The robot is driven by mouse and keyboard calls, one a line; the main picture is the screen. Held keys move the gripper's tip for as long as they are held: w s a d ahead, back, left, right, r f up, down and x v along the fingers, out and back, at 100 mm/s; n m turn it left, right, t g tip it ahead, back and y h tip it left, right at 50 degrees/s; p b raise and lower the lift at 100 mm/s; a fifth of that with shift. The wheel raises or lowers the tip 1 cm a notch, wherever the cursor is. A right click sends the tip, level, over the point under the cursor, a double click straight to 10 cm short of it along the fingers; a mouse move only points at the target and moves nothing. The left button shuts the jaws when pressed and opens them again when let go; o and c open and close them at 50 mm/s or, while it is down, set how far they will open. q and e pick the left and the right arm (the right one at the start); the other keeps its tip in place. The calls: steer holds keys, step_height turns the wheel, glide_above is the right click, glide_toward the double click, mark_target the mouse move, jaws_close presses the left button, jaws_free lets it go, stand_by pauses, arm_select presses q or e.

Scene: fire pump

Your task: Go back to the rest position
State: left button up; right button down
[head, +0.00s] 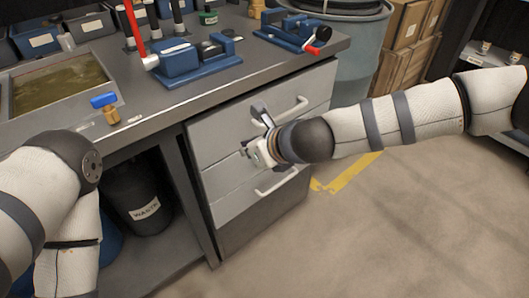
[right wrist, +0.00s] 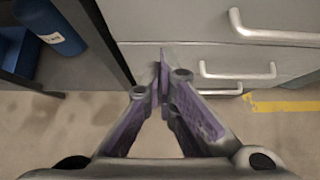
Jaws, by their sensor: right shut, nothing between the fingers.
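My right gripper (head: 248,150) is in front of the grey drawer unit (head: 232,228) under the bench, near the drawer handles. In the right wrist view its fingers (right wrist: 163,75) meet at the tips, shut and empty. The drawers look closed. My left arm comes in at the lower left of the head view and bends downward; its gripper is out of the picture.
The workbench (head: 158,92) carries blue vises (head: 185,62), a sunken tray (head: 55,90) and a valve with a blue handle (head: 106,108). A waste bin (head: 140,198) stands under it. A barrel (head: 358,50) and boxes (head: 402,62) stand behind. The floor at the right is clear.

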steer(key=v, duration=0.5)
steer(key=s+d+f+n+g+h+p, duration=0.1)
steer(key=s+d+f+n+g, duration=0.1)
steer(key=s+f+n, duration=0.55)
steer(key=s+d+f+n+g+h+p, duration=0.1)
steer(key=s+d+f+n+g, duration=0.3)
steer(key=s+f, duration=0.6)
arm_select(q)
steer(key=shift+t, duration=0.7)
steer(key=w+r, duration=0.1)
steer(key=w, duration=0.1)
steer(key=w+r, duration=0.1)
steer(key=r, duration=0.1)
steer(key=shift+w+r, duration=0.2)
steer(key=shift+w, duration=0.15)
arm_select(e)
steer(key=s+d+n+g+h, duration=0.1)
steer(key=s+d+n, duration=0.4)
steer(key=s, duration=0.3)
steer(key=s+d+n+g+h, duration=0.1)
steer(key=s+d+n, duration=0.4)
steer(key=s, duration=0.4)
steer(key=s+d+f+n+g+h, duration=0.1)
steer(key=s+d+n+g+h, duration=0.1)
steer(key=s+d+n, duration=0.4)
steer(key=shift+s, duration=1.2)
